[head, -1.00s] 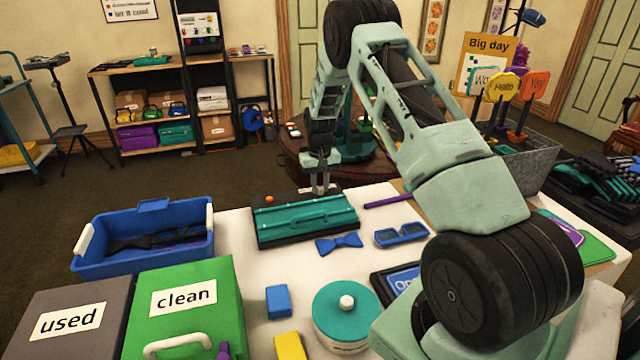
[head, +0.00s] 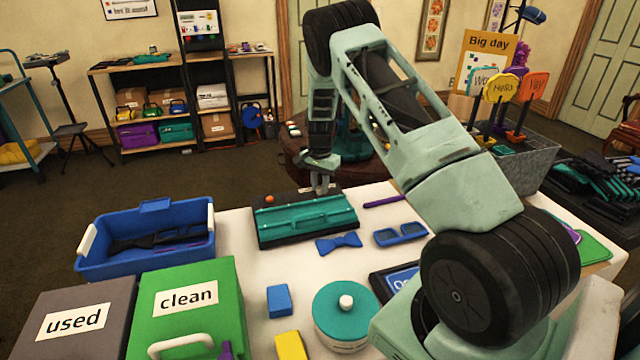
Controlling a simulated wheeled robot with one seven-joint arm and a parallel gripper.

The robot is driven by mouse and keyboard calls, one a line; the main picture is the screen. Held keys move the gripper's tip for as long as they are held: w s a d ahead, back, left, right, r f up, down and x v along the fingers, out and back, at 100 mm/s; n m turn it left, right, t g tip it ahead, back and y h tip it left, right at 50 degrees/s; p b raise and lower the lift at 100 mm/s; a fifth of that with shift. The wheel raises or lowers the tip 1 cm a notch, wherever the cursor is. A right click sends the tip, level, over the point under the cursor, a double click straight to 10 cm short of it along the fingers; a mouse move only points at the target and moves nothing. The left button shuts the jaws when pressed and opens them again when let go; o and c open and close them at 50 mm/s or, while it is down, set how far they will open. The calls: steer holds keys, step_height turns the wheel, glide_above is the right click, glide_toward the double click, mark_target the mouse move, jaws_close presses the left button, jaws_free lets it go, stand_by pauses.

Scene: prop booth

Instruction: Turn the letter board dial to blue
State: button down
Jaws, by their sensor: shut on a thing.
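The letter board appears to be the black and teal unit (head: 305,217) at the back of the white table, with a teal bar along its front and a small orange-red knob at its back left. My gripper (head: 320,188) points down at the unit's back edge, right of that knob. Its fingers are shut on a small part there, apparently the dial. The fingers and the distance hide the dial, so its colour setting cannot be read.
A round teal-lidded tin (head: 346,305) stands nearer.

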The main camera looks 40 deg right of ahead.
mark_target(319, 188)
steer(key=shift+m, duration=0.6)
steer(key=c, duration=1.2)
jaws_free()
steer(key=shift+c, duration=0.2)
step_height(319, 188, up, 18)
steer(key=b, duration=0.1)
steer(key=shift+f, duration=0.25)
steer(key=shift+a, duration=0.1)
